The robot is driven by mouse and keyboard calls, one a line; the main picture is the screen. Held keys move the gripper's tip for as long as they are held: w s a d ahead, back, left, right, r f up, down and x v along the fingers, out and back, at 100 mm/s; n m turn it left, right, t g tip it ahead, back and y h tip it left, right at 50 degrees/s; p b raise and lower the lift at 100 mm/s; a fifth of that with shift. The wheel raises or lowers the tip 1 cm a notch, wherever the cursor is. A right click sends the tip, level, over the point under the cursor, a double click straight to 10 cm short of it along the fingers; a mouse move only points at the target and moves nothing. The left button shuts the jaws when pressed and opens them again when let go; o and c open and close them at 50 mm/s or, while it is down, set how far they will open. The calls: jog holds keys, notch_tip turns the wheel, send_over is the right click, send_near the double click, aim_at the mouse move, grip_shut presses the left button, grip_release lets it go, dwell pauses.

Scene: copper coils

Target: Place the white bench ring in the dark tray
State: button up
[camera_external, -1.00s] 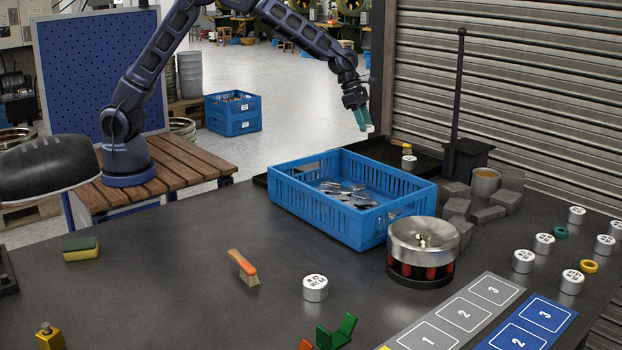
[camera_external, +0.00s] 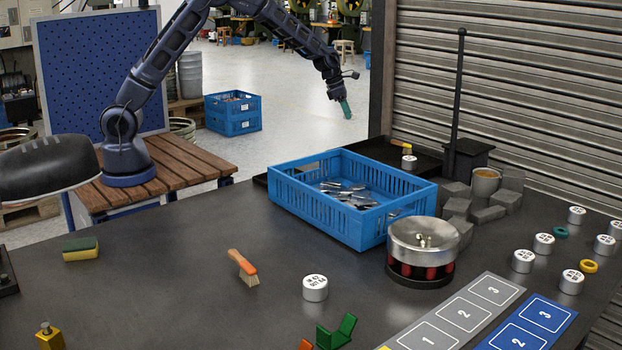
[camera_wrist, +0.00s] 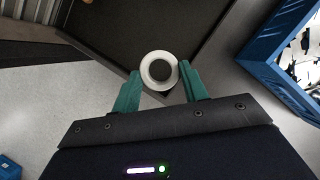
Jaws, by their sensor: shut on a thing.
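My gripper (camera_external: 346,108) hangs in the air beyond the blue crate, its teal fingers pointing down. In the wrist view my gripper (camera_wrist: 160,76) is shut on the white bench ring (camera_wrist: 159,71), which sits between the teal fingertips with its hole facing the camera. I cannot make out the ring in the external view. The dark tray (camera_external: 428,164) lies behind the blue crate at the table's far edge, partly hidden by it. In the wrist view the dark tray (camera_wrist: 200,22) is past the fingertips, and the ring overlaps its near corner.
The blue crate (camera_external: 318,218) with metal parts stands in front of the tray. A white-topped cylinder (camera_external: 409,163) and a yellow item are at the tray. A black post (camera_external: 459,95) rises to the right. Grey blocks and a metal bowl (camera_external: 424,238) stand nearer.

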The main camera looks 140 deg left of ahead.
notch_tip(320, 180, down, 17)
jog(key=shift+r, duration=0.15)
dwell(0.5)
jog(key=o, duration=1)
jog(key=shift+o, duration=0.2)
jog(key=v, duration=1.2)
